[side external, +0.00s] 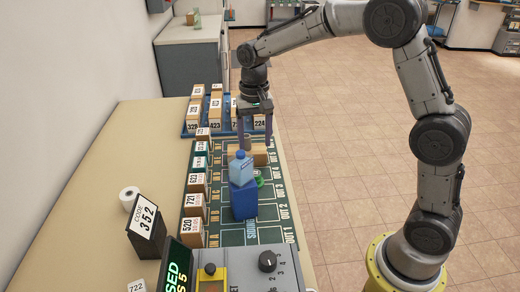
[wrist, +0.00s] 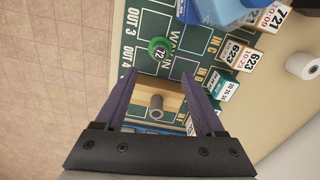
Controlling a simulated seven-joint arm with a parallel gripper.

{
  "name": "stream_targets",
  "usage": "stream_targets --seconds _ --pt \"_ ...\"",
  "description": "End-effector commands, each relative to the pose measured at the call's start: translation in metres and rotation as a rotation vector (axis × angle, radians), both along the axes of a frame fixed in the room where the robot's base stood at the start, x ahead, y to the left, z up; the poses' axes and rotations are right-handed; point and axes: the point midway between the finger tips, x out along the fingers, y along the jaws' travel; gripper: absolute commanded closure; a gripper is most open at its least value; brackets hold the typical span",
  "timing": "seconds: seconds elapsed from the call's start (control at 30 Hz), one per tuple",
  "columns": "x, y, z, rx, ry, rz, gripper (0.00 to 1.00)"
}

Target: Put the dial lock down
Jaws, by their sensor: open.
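My gripper (side external: 256,145) is open, pointing down over the far part of the sorting mat. A small grey cylinder (wrist: 156,103), which may be the dial lock, shows between the spread fingers (wrist: 159,75) with gaps on both sides. It appears to be at a tan wooden block (wrist: 173,96); whether it rests on it is hard to tell. In the side view the grey cylinder (side external: 246,142) is partly behind a finger, near the tan block (side external: 261,154). A green round piece marked 72 (wrist: 160,48) lies on the mat beyond the fingertips.
A blue box (side external: 243,201) with a light blue bottle (side external: 240,167) on it stands close in front of the gripper. Numbered parcels (side external: 196,183) line the mat's left side. A code sign (side external: 147,226), white roll (side external: 129,196) and dial panel (side external: 267,262) are nearer the camera.

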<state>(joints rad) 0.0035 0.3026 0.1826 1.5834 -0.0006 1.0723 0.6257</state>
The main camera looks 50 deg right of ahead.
Motion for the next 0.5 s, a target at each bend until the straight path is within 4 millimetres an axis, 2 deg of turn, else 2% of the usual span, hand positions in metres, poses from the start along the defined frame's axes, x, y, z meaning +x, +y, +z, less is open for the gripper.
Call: stream_targets --seconds 0.17,0.27,0.37,0.5 --pt "-0.001 0.0 0.005 0.0 -0.002 0.002 0.29" --pt "-0.009 0.0 0.015 0.0 -0.02 0.021 0.29" --pt "-0.029 0.0 0.037 -0.003 -0.065 0.07 0.29" --pt "-0.078 0.001 0.072 -0.014 -0.152 0.18 0.29"
